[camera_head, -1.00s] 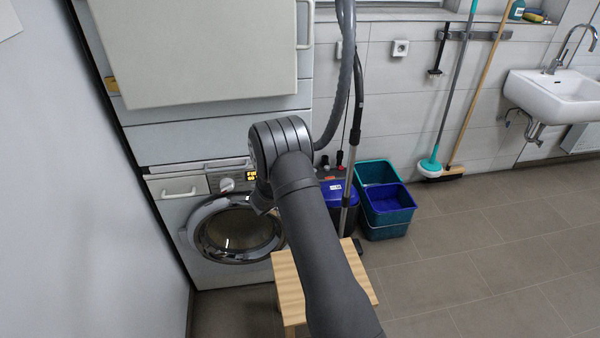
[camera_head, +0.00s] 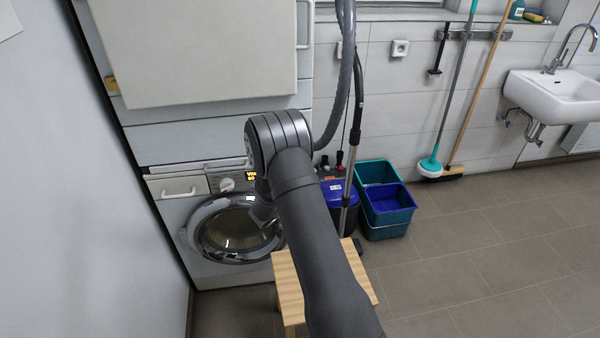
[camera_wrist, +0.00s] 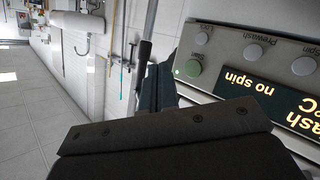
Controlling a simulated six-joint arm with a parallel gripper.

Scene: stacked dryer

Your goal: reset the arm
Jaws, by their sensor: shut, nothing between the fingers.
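My arm (camera_head: 315,235) reaches forward across the head view, its dark elbow in front of the washing machine's control panel (camera_head: 226,183). My gripper is mostly hidden behind the arm there. In the wrist view my gripper (camera_wrist: 165,112) shows as dark fingers, shut with nothing held. The control panel is close beside it at the right, with round grey buttons, a green light and a lit display (camera_wrist: 268,90) reading "no spin". I cannot tell whether the fingers touch the panel.
The round washer door (camera_head: 238,230) looks shut. A wooden stool (camera_head: 290,285) stands below my arm. A vacuum cleaner (camera_head: 340,190) and buckets (camera_head: 388,205) stand to its right. The floor at the right is clear, below a sink (camera_head: 555,95).

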